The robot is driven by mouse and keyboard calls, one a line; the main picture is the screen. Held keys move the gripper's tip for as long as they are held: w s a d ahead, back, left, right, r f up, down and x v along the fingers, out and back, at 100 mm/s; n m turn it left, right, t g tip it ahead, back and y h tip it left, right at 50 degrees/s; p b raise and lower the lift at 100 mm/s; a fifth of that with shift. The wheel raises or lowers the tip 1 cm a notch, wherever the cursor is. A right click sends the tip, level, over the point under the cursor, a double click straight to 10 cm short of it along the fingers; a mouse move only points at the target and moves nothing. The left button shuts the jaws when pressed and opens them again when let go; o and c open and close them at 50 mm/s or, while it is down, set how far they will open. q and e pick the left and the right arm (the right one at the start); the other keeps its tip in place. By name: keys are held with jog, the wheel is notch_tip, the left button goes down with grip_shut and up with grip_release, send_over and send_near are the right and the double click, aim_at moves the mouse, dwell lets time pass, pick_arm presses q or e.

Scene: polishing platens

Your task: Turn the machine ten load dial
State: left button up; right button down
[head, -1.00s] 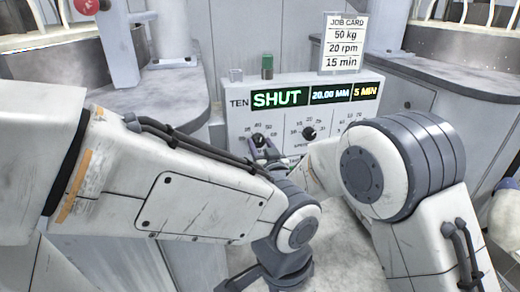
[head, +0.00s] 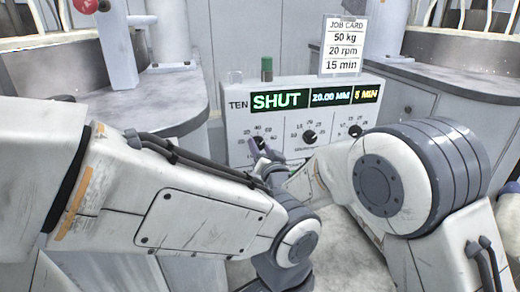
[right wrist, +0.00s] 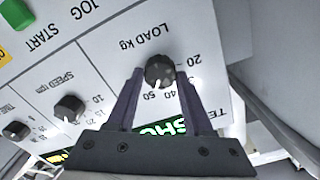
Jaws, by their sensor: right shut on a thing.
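The machine ten panel (head: 236,127) is white, with a row of black dials under a display reading SHUT, 20.00 MM and 5 MIN. In the right wrist view the panel is upside down and the load dial (right wrist: 160,70) is a black knob whose white mark points near 50. My right gripper (right wrist: 160,77) has one dark purple finger on each side of this knob and is shut on it. In the head view the right gripper (head: 262,150) covers much of the load dial. My left arm crosses the lower left, but its gripper is not visible.
The speed dial (head: 309,136) and another dial (head: 355,131) sit right of the load dial. The right wrist view also shows a green START button (right wrist: 16,13). A job card (head: 344,46) reading 50 kg, 20 rpm, 15 min stands above the panel. Grey counters flank it.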

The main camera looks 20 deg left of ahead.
jog(key=shift+c, duration=1.5)
grip_release()
jog(key=v, duration=1)
jog(key=shift+s+p, duration=0.3)
jog(key=shift+p, duration=0.15)
jog(key=shift+d, duration=0.15)
